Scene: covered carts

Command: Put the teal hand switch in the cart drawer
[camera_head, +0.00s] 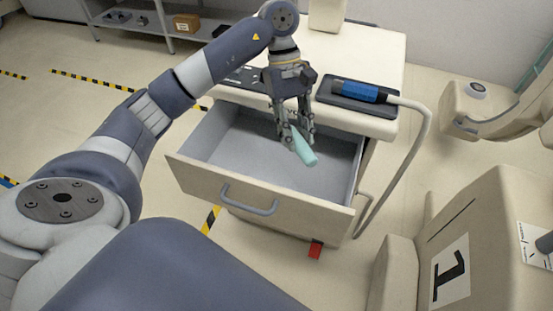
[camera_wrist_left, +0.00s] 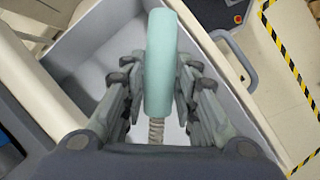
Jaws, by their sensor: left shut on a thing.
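The teal hand switch (camera_head: 304,149) is held between the fingers of my left gripper (camera_head: 297,137), tilted, over the open drawer. In the left wrist view the teal hand switch (camera_wrist_left: 160,62) lies between the two fingers of the left gripper (camera_wrist_left: 160,95), with a ribbed grey end towards the palm. The cart drawer (camera_head: 226,157) is pulled out, with a grey handle on its front, and its visible floor is empty. It also shows in the left wrist view (camera_wrist_left: 85,65) below the switch. I cannot tell how far the switch is above the drawer floor. My right gripper is not in view.
On the cart top (camera_head: 383,50), a blue handheld device (camera_head: 360,91) rests on a dark tray, with a pale cable hanging down the right side. A shelf is at the back left.

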